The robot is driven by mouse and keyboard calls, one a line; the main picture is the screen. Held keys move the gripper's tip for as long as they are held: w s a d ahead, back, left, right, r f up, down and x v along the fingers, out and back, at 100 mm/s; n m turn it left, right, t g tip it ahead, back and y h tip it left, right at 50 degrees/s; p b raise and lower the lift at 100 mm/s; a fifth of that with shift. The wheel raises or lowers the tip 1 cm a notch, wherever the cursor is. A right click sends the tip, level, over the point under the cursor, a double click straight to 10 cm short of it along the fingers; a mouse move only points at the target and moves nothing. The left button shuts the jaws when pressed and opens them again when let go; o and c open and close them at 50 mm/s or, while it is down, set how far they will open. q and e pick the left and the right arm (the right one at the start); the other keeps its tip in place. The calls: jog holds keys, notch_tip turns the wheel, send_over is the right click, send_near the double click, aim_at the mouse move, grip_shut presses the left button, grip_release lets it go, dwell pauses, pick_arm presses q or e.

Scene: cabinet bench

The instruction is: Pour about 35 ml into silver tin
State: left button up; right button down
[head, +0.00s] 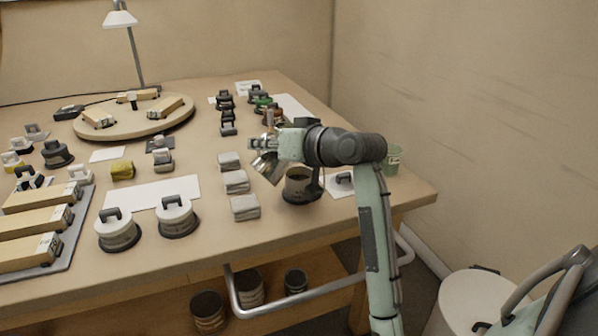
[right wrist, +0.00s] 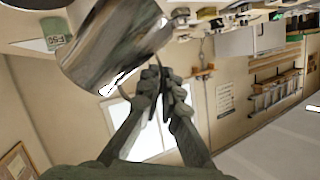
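A shiny silver metal jug (head: 267,167) is held tilted at the left side of an open tin (head: 301,187), which has a greyish wall and stands on a dark round base. My right gripper (head: 257,144) is at the top of the jug. In the right wrist view, the jug (right wrist: 112,45) fills the upper left, and the gripper fingers (right wrist: 160,82) are closed together at its thin handle. I cannot make out a stream of liquid or the level in the jug. My left gripper is not in view.
Grey blocks (head: 236,182) stand in a row left of the tin. Two white lidded pots (head: 117,232) stand at the table's front. A green container (head: 393,160) is behind my right arm. A round turntable (head: 92,127) with wooden blocks is at the back left.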

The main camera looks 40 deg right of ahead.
jog(key=shift+a+f+n+h, duration=0.3)
jog(key=shift+f+n+h, duration=0.1)
jog(key=shift+f+n, duration=0.2)
jog(key=shift+a+r+p, duration=0.1)
jog(key=shift+a+p, duration=0.05)
jog(key=shift+p, duration=0.2)
jog(key=shift+a+n, duration=0.2)
jog(key=shift+n, duration=0.2)
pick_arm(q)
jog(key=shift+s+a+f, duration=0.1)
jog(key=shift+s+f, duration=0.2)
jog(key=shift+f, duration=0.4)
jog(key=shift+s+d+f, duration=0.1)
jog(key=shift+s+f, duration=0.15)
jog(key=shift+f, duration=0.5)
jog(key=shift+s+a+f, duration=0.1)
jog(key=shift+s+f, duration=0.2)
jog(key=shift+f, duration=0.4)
pick_arm(e)
jog(key=shift+h, duration=0.3)
pick_arm(q)
jog(key=shift+p, duration=0.35)
